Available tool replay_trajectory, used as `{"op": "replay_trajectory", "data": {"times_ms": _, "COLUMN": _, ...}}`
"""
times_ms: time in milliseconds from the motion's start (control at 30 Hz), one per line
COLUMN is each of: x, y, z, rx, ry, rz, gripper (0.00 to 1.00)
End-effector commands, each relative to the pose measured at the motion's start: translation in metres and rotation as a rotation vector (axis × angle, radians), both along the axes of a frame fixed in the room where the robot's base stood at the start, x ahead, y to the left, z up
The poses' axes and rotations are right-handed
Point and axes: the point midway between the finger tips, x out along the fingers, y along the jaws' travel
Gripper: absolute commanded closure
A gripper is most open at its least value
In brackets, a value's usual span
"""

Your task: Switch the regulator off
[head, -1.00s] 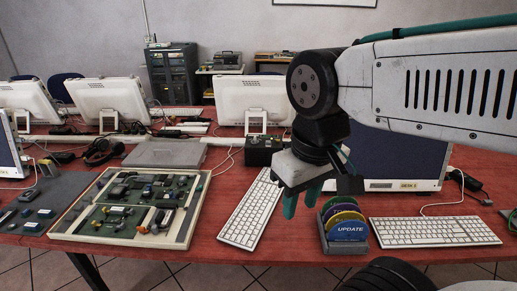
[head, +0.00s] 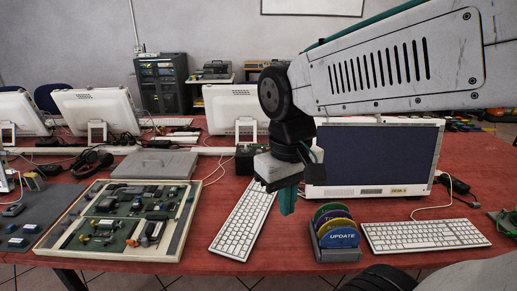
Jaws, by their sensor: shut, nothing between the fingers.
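A small black box (head: 246,158) with small fittings on top stands on the red desk, behind the keyboard and left of my gripper. It may be the regulator, but no label or switch can be read at this size. My gripper (head: 288,208) has teal fingers that are closed together, pointing down, with nothing between them. It hangs in front of the black box and to its right in the picture, apart from it. The gripper's body hides part of the desk behind it.
A white keyboard (head: 243,222) lies left of my gripper, and a disc rack (head: 338,254) stands to the right. A monitor (head: 375,158) is behind my arm. A framed circuit board (head: 190,230), a grey case (head: 155,166) and headphones (head: 92,161) occupy the left. Cables cross the desk.

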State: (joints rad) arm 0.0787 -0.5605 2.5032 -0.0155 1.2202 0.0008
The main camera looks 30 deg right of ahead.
Motion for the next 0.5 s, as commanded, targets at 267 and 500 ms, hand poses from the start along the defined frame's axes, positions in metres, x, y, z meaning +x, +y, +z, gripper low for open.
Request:
{"op": "replay_trajectory", "data": {"times_ms": 267, "x": 0.087, "y": -0.044, "z": -0.011, "rx": -0.053, "ry": 0.026, "rz": -0.099, "gripper": 1.0}}
{"op": "replay_trajectory", "data": {"times_ms": 500, "x": 0.176, "y": -0.096, "z": -0.033, "rx": -0.114, "ry": -0.028, "rz": -0.2, "gripper": 1.0}}
